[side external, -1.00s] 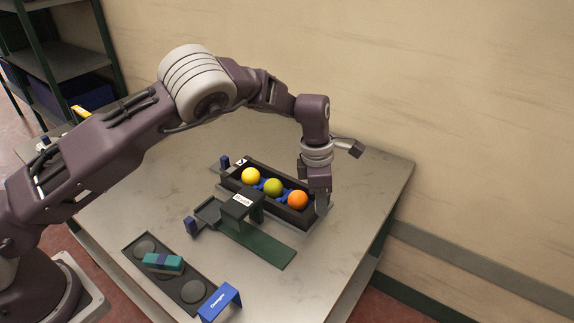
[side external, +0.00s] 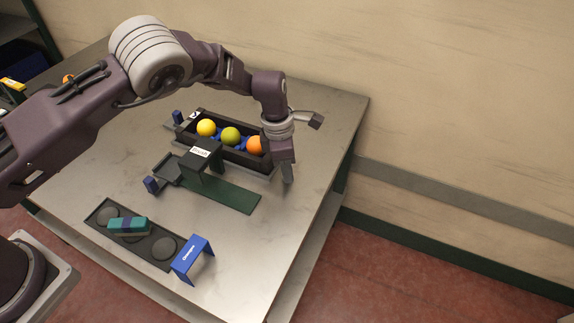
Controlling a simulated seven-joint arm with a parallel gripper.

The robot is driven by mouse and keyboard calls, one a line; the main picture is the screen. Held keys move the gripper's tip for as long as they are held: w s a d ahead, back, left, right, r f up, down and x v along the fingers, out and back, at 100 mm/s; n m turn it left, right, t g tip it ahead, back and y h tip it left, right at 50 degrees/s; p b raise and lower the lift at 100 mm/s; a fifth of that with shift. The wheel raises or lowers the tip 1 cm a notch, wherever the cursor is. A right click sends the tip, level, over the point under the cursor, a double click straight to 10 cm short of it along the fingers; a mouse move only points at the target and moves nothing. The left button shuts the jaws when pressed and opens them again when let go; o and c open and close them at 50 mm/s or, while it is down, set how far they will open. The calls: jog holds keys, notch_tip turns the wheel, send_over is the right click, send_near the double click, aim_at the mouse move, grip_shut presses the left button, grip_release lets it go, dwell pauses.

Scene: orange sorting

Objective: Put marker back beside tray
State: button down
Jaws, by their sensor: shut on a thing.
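A dark tray (side external: 196,137) at the back of the table holds a yellow, an olive-green and an orange fruit in a row. My gripper (side external: 288,178) is at the tray's right end, pointing down, low near the tabletop. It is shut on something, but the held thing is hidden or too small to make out. I cannot see clearly which thing is the marker. A small blue block (side external: 177,116) stands at the tray's left end. Another blue block (side external: 151,185) stands at the left end of the dark gauge stand.
A labelled dark bridge (side external: 203,157) with a green strip (side external: 232,196) stands in front of the tray. A dark plate with round pads (side external: 162,247), a teal block (side external: 128,225) and a blue labelled arch (side external: 194,260) are nearer the front. The table's right side is clear.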

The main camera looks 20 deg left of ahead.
jog(key=shift+f, duration=0.6)
dwell(0.8)
jog(key=c, duration=1.2)
grip_release()
jog(key=shift+c, duration=0.2)
jog(key=shift+o, duration=0.3)
jog(key=o, duration=0.3)
jog(key=shift+o, duration=0.2)
jog(key=shift+r, duration=0.1)
jog(key=shift+r, duration=3.9)
jog(key=shift+r, duration=0.1)
